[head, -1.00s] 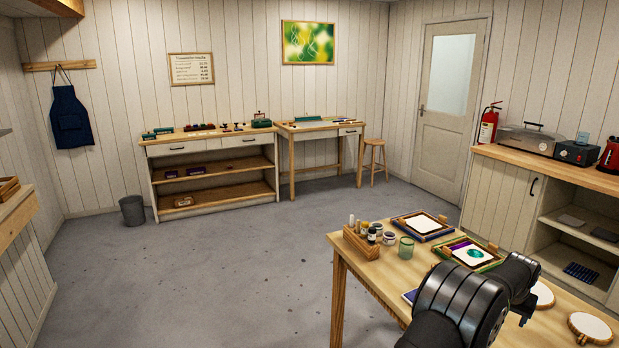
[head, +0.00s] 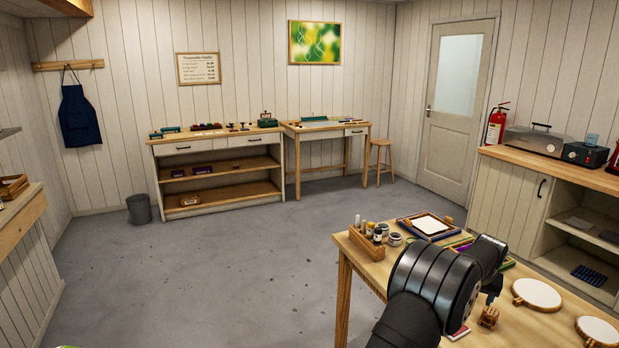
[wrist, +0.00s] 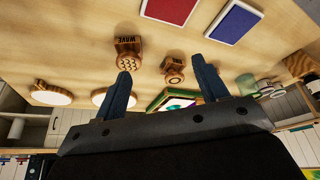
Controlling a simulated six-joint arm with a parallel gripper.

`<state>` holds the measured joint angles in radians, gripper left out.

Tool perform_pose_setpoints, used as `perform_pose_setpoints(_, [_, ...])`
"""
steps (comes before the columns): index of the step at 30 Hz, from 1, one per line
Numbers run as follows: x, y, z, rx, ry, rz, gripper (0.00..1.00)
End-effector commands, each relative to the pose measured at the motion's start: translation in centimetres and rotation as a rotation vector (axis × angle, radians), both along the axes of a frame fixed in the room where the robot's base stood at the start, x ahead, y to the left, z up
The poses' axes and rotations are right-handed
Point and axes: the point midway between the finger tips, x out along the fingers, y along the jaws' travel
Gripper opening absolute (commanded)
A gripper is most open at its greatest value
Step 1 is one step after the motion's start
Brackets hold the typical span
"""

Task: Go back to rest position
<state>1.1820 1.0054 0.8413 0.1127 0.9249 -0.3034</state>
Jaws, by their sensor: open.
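My gripper (wrist: 161,67) is open in the wrist view, with its two blue-grey fingers apart and nothing between them. Below the fingers is the wooden table top (wrist: 75,25). A wooden stamp marked WAVE (wrist: 128,46) lies beyond the left fingertip, and a smaller wooden stamp (wrist: 173,65) lies near the right one. I see no contact with either. In the head view my black arm stands over the near table; its links hide most of the gripper there.
A red pad (wrist: 168,9) and a blue pad (wrist: 233,20) lie beyond the stamps. White round hoops (head: 537,294), a framed screen (head: 430,227) and a wooden rack of bottles (head: 366,246) share the table. The floor (head: 210,270) to the left is clear.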

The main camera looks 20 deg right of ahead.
Motion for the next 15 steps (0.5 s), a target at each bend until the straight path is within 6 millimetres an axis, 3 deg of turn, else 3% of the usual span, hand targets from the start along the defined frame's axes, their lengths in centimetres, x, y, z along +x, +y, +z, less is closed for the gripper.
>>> perform_pose_setpoints(15, [9.4,5.0,-0.3,0.003,0.005,0.176,0.67])
